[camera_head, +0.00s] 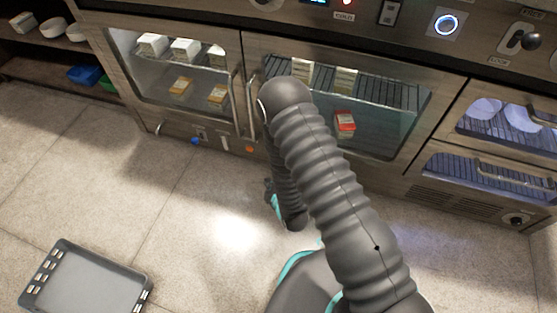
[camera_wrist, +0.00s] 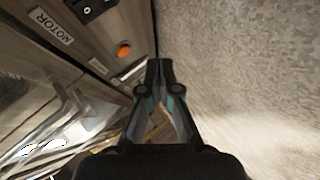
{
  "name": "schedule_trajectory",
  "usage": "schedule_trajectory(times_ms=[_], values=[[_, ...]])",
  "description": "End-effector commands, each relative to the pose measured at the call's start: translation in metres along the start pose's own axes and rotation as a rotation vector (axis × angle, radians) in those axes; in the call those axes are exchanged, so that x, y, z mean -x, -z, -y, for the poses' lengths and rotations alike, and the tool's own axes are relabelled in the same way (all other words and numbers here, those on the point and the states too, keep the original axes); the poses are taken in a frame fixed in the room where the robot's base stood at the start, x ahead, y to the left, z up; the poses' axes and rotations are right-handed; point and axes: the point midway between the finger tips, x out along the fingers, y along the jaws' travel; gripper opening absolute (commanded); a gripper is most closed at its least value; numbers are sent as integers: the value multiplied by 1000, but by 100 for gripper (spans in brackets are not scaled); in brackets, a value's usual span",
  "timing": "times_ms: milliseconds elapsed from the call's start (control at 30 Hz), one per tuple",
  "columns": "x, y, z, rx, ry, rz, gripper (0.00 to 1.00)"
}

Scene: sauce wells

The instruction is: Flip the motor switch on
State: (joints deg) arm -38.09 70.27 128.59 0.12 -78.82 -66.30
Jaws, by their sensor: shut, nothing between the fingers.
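In the wrist view a black rocker switch (camera_wrist: 92,8) sits on the metal panel at the top edge, partly cut off. A white MOTOR label (camera_wrist: 52,26) is beside it. An orange button or lamp (camera_wrist: 124,50) is on the same panel and shows in the head view (camera_head: 249,149), low under the cabinet doors. My gripper (camera_wrist: 160,66) is shut and empty, right of and below the switch in the wrist view, apart from it. In the head view my arm hides most of the gripper; the switch's on or off position is not clear.
Glass-door cabinets (camera_head: 335,100) hold boxes on racks. Vertical door handles (camera_head: 240,105) stick out above the low panel. A blue knob (camera_head: 194,141) is left of the orange lamp. A grey tray (camera_head: 85,285) lies on the floor at lower left. The floor between is clear.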

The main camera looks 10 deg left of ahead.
Motion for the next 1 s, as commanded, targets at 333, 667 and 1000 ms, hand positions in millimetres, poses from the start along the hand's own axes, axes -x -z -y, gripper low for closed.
schedule_trajectory(times_ms=[333,667,1000], values=[[-30,-24,-24,-2,-4,2,0],[-52,-39,-38,-1,-4,2,0],[-54,-41,-40,0,-1,2,0]])
